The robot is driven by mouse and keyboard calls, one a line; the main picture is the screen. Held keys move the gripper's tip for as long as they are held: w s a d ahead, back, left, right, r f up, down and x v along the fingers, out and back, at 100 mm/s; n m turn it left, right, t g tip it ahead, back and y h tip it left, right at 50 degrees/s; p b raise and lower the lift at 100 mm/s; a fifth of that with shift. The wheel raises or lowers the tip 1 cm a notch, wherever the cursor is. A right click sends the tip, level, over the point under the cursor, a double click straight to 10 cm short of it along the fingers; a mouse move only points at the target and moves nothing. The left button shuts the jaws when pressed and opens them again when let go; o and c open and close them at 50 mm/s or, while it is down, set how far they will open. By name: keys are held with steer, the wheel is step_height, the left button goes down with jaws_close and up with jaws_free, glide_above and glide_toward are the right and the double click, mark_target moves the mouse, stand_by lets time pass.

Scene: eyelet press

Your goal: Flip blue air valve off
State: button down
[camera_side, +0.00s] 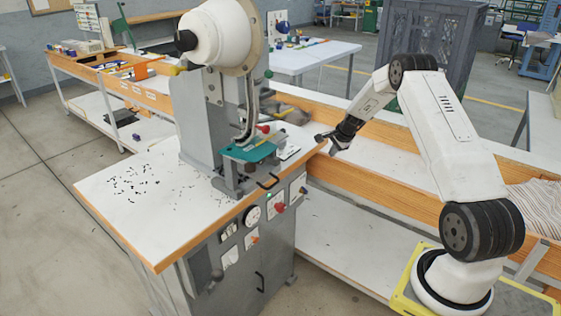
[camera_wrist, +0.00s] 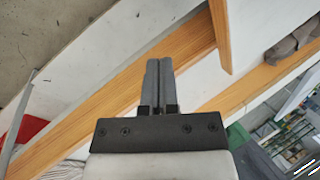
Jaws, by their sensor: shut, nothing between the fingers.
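My gripper (camera_side: 324,140) is in the air near the right corner of the press table, to the right of the press. In the wrist view its two fingers (camera_wrist: 158,66) lie together, shut with nothing between them. The eyelet press (camera_side: 210,120) stands on the white-topped cabinet, with a green plate (camera_side: 249,152) at its foot. A small dark, bluish knob (camera_side: 304,189) shows on the cabinet front, right of a red knob (camera_side: 280,207). I cannot tell for sure that it is the blue air valve. The wrist view does not show a blue valve.
A wood-edged white bench (camera_side: 390,180) runs behind and right of the cabinet. The white cabinet top (camera_side: 130,205) carries scattered small dark bits on its left. A dark handle (camera_side: 268,182) sticks out at its front edge. A grey crate (camera_side: 425,50) stands behind.

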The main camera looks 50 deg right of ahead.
steer(key=f, duration=0.1)
steer(key=a+f+m+y, duration=0.1)
steer(key=f, duration=0.1)
steer(key=shift+a+f, duration=0.1)
steer(key=shift+f, duration=0.1)
stand_by(0.3)
steer(key=shift+f, duration=0.15)
glide_toward(305, 190)
steer(key=shift+d+f, duration=1.6)
steer(key=shift+d, duration=0.4)
steer(key=shift+w+a+f, duration=1.3)
steer(key=shift+a+f, duration=0.05)
steer(key=shift+f, duration=0.15)
